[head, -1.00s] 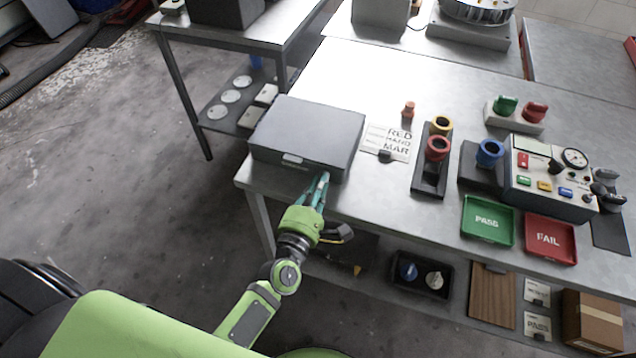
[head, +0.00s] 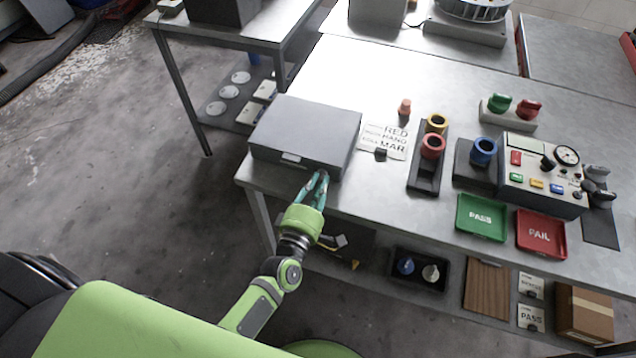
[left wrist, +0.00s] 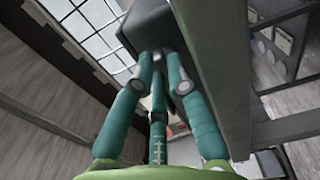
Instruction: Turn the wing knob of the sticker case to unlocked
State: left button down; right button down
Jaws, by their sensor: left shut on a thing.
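The sticker case, a closed grey box (head: 308,128), sits on the left front corner of the metal bench, with a small light latch or label (head: 292,158) on its front. My left gripper (head: 318,177) is at the right part of the case's front face, its teal fingers pointing at it. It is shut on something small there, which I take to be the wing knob. The fingers hide the knob, so its angle cannot be told. In the left wrist view the fingertips (left wrist: 163,72) meet at the dark case (left wrist: 152,32). My right gripper is not in view.
Right of the case stand a printed sign (head: 385,138), ring holders (head: 430,160), a control panel (head: 540,175), a green PASS tray (head: 482,218) and a red FAIL tray (head: 541,234). A lower shelf holds a black bin (head: 420,270). The bench front edge is beneath my gripper.

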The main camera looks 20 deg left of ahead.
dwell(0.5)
pick_arm(q)
jog(key=c, duration=1.5)
grip_release()
